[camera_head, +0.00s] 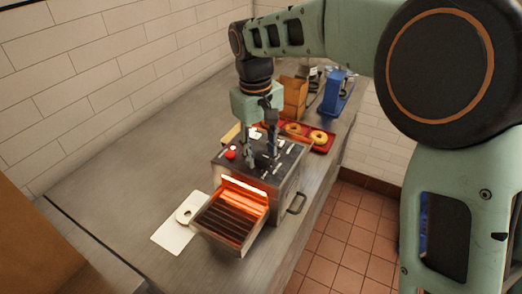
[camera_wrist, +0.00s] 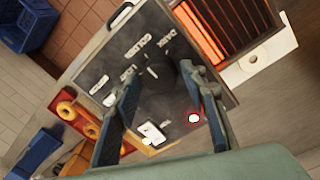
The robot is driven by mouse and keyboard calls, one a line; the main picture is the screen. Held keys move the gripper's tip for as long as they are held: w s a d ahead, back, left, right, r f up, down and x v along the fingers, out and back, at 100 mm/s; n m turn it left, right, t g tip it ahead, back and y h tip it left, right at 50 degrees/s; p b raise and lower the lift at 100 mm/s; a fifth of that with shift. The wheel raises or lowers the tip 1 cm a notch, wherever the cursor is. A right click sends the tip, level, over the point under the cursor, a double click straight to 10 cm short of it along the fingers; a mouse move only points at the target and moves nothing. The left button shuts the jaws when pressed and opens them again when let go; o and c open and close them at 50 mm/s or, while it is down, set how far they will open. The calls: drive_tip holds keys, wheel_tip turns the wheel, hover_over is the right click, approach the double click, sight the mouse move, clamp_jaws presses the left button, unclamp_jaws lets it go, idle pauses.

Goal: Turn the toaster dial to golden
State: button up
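The toaster (camera_head: 286,192) stands on the counter with its glowing front drawer open. Its dark top panel (camera_wrist: 100,65) carries white labels; "DARK" (camera_wrist: 166,36) and "GOLDEN" (camera_wrist: 138,46) can be made out in the wrist view, the others are too blurred to read surely. The dark round dial (camera_wrist: 162,80) sits between the fingers of my gripper (camera_wrist: 163,72). The fingers are apart, one on each side of the dial, pointing down at the panel. I cannot tell whether they touch it. A short white mark shows near the dial's edge. In the head view my gripper (camera_head: 260,160) hides the dial.
A red round knob or light (camera_head: 231,154) is on the panel's left. A white board with a pale bagel (camera_head: 186,216) lies left of the drawer. Behind are a red tray (camera_head: 325,142) with bagels, a wooden box (camera_head: 293,97) and a blue object (camera_head: 336,92). Counter at left is clear.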

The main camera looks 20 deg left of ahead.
sight(258, 156)
drive_tip(key=shift+o, duration=0.2)
drive_tip(key=shift+r, duration=0.1)
wheel_tip(258, 156, up, 12)
drive_tip(key=shift+s+a, duration=0.2)
drive_tip(key=shift+s, duration=0.15)
drive_tip(key=shift+d, duration=0.1)
idle(0.4)
